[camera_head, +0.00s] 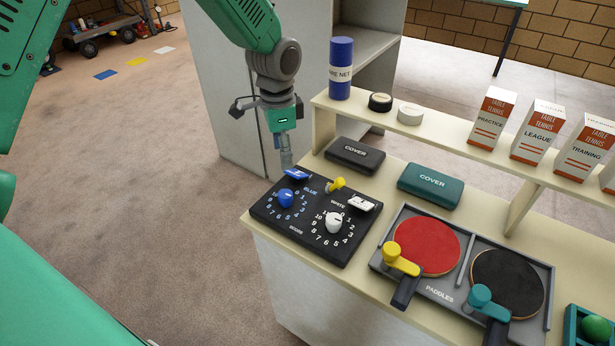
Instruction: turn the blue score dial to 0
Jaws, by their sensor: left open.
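The black score board (313,228) lies on the counter's left end. The blue score dial (286,198) is a round blue knob on its left half, ringed by printed numbers. Which number it points at is too small to tell. A white dial (333,222) sits to its right. My left gripper (286,166) points down just behind the board's back left edge. It is open, with nothing seen between its fingers, and apart from the blue dial. My right gripper is not in view.
A blue flip tab (297,174), yellow knob (336,184) and white tab (361,203) stand on the board near the dials. Black (355,155) and green (431,185) cover cases lie behind. A paddle tray (462,284) is at right. Floor left of the counter is clear.

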